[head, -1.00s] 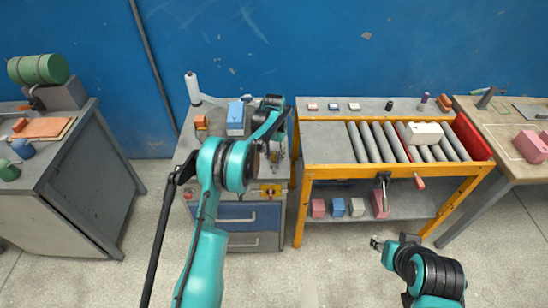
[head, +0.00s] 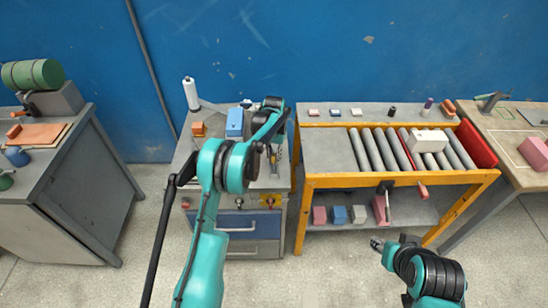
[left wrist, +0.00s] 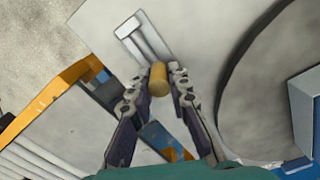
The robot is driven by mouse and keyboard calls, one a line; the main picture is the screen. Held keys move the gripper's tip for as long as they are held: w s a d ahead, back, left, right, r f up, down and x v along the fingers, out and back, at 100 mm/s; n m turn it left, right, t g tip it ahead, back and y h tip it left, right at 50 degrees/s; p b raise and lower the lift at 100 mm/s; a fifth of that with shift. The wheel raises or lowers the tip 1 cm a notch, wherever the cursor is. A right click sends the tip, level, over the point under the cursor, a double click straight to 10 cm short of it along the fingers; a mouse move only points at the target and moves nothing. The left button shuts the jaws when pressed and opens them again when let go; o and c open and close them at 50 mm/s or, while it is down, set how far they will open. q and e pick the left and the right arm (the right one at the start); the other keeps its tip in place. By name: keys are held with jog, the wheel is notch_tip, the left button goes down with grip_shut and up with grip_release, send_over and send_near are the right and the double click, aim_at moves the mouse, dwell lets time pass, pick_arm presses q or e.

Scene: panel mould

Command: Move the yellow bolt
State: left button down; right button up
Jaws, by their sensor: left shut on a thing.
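The yellow bolt (left wrist: 158,80), a short dull-yellow cylinder, is between the fingertips of my left gripper (left wrist: 161,76) in the left wrist view. The gripper is shut on it, and its lower end shows free. In the head view my left gripper (head: 276,160) is over the right side of the grey cabinet top (head: 212,120); I cannot make out the bolt there. My right gripper (head: 376,244) is low at the right, in front of the roller table and apart from it. Its fingers are too small to read.
A blue block (head: 235,122), an orange block (head: 199,129) and a white cylinder (head: 191,93) stand on the cabinet. To the right is the yellow-framed roller table (head: 400,180), with a white block (head: 427,140) on its rollers. A grey bench (head: 75,170) stands left.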

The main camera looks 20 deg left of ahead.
aim_at(274, 154)
pick_arm(q)
jog(key=shift+w+a+f, duration=0.1)
jog(key=shift+w+a, duration=0.05)
jog(key=shift+w, duration=0.25)
jog(key=shift+s+r, duration=0.2)
jog(key=shift+s, duration=0.05)
jog(key=c, duration=1.4)
grip_release()
jog(key=shift+w+f, duration=0.1)
jog(key=shift+c, duration=0.2)
notch_tip(274, 154, up, 12)
